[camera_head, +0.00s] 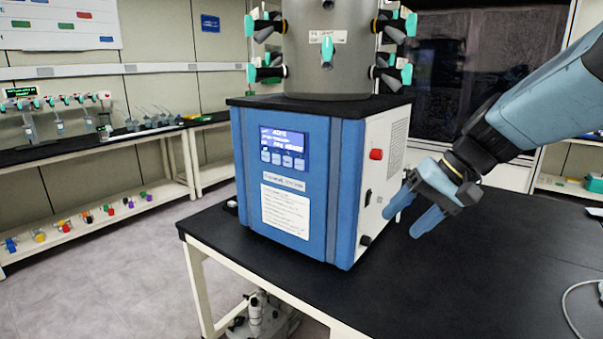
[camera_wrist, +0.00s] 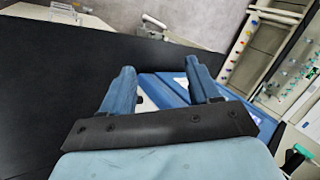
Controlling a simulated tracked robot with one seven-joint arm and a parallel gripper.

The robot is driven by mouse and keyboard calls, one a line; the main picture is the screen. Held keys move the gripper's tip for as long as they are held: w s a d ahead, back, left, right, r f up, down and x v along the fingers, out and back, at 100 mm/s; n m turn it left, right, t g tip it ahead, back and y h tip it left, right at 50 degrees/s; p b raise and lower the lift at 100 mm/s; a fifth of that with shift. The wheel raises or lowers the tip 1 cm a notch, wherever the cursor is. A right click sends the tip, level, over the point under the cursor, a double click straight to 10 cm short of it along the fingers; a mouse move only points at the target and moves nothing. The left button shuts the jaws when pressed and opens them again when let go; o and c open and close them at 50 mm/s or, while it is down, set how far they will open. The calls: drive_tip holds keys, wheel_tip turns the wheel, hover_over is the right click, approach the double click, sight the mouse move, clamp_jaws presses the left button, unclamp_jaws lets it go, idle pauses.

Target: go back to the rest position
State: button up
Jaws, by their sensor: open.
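My gripper (camera_head: 412,219) is at the right side of the freeze dryer, above the black bench top, with its blue fingers apart and nothing between them. The freeze dryer (camera_head: 288,190) is a blue and white box with a lit display and a grey drum (camera_head: 326,50) on top. The red knob (camera_head: 376,154) on its white side panel is in plain view, left of my gripper. In the wrist view my two fingers (camera_wrist: 163,85) point towards the blue front (camera_wrist: 172,88) of the dryer. Whether a fingertip touches the side panel I cannot tell.
The black bench top (camera_head: 500,250) is clear right of the dryer, with a white cable (camera_head: 568,305) at its right edge. Valves with teal handles (camera_head: 392,74) stick out from the drum. Side benches (camera_head: 90,146) with glassware stand at the left. A dark window (camera_head: 465,75) is behind.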

drive_tip(key=s+d+r+n+t+h, duration=0.1)
drive_tip(key=s+d+t+h, duration=0.2)
drive_tip(key=s+h, duration=0.3)
drive_tip(key=shift+s+d+r, duration=0.15)
drive_tip(key=shift+s+d, duration=0.3)
drive_tip(key=shift+s, duration=0.45)
drive_tip(key=shift+c, duration=0.2)
idle(0.7)
